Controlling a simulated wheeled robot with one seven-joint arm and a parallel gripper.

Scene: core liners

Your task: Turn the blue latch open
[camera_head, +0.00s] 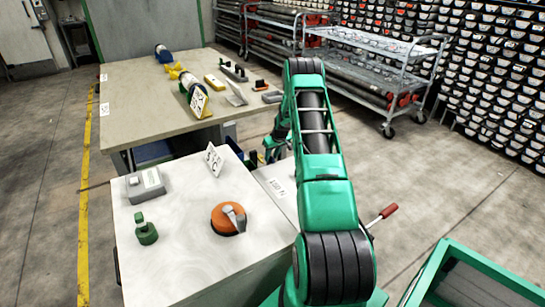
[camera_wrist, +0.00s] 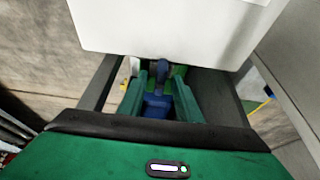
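The blue latch (camera_wrist: 157,103) shows in the wrist view below a white panel, with a darker blue knob-like end (camera_wrist: 163,72) at the panel's lower edge. My gripper (camera_wrist: 161,80) has its green fingers apart, one on each side of the blue part. I see no clear contact; the white panel's edge crowds the tips. In the head view my gripper (camera_head: 276,147) is low beside the pale cabinet and partly behind my arm. The latch is not clear there; small blue bits show near the gripper.
A white-topped cabinet (camera_head: 170,270) carries an orange knob (camera_head: 227,219), a green fitting (camera_head: 146,232) and a grey box (camera_head: 145,186). A larger table (camera_head: 140,90) stands behind. A red-tipped lever (camera_head: 388,211) sticks out right of my arm.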

